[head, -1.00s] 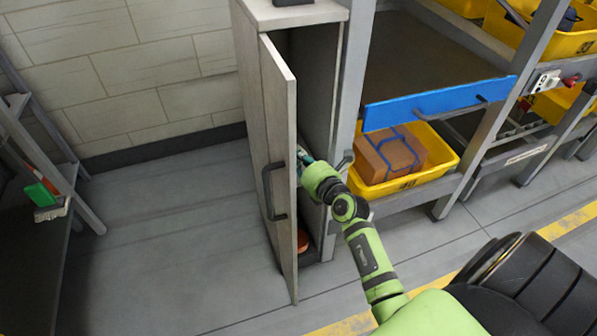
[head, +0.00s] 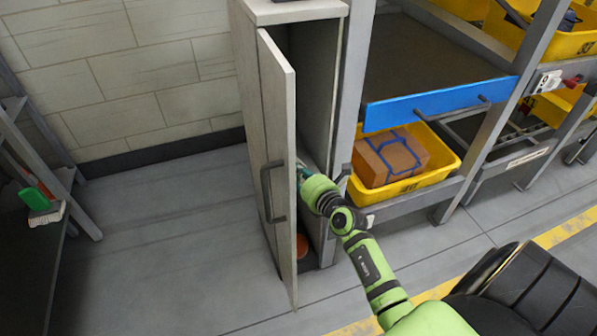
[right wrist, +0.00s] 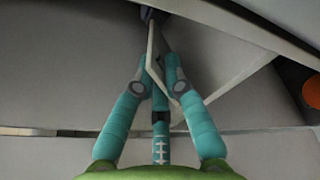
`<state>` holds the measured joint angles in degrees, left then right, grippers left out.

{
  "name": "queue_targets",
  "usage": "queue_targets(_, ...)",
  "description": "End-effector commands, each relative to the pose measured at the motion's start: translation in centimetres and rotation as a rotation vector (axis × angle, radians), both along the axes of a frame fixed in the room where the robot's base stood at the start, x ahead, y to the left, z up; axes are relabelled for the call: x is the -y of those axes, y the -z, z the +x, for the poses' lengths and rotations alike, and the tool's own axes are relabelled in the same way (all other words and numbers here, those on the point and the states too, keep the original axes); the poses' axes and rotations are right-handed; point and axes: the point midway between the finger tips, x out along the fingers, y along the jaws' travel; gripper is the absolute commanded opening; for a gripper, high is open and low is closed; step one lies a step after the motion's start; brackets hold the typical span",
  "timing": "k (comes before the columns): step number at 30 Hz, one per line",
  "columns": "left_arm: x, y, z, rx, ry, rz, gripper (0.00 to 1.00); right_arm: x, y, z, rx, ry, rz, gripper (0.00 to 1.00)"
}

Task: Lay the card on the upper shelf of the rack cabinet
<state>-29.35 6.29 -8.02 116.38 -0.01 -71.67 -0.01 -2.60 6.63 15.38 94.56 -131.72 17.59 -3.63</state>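The tall grey rack cabinet (head: 288,12) stands against the wall with its narrow door (head: 279,160) swung open toward me. My right gripper (head: 303,173) reaches inside behind the door, and the door edge hides part of its fingers. In the right wrist view the teal fingers of my right gripper (right wrist: 160,62) are closed together on a thin pale sheet, the card (right wrist: 156,42), which sticks out ahead of the tips at a tilt. I cannot tell whether the card touches a shelf. My left gripper is not in view.
An orange round object (head: 302,246) lies low in the cabinet. A yellow bin (head: 440,172) with a strapped brown box (head: 392,158) is right of it, under a blue-fronted drawer (head: 440,103). A side shelf holds a green-handled brush (head: 36,200). Floor left of the cabinet is clear.

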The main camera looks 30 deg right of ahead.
Motion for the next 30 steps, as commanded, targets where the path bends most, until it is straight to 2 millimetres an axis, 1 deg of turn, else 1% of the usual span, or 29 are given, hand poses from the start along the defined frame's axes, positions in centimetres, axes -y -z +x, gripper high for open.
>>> queue_targets(10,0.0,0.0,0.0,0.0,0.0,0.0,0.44,0.0,-0.1,0.0,0.0,0.0,0.0,0.32)
queue_targets(14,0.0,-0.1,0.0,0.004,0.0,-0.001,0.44,0.0,-0.6,-0.1,0.0,0.0,0.001,0.32)
queue_targets(15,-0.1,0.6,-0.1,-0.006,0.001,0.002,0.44,0.0,-0.5,-0.7,-0.003,0.0,0.001,0.32)
queue_targets(17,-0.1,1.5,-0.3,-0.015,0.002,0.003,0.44,-0.1,-0.7,-1.7,-0.003,0.0,0.0,0.32)
queue_targets(24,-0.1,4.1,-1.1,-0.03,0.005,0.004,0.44,-0.4,-1.5,-7.0,-0.004,-0.001,0.0,0.32)
queue_targets(27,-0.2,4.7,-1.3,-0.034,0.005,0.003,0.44,-0.4,-1.8,-8.9,-0.004,0.0,-0.001,0.32)
queue_targets(30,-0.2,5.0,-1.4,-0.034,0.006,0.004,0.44,-0.5,-2.0,-10.3,-0.001,0.0,-0.001,0.32)
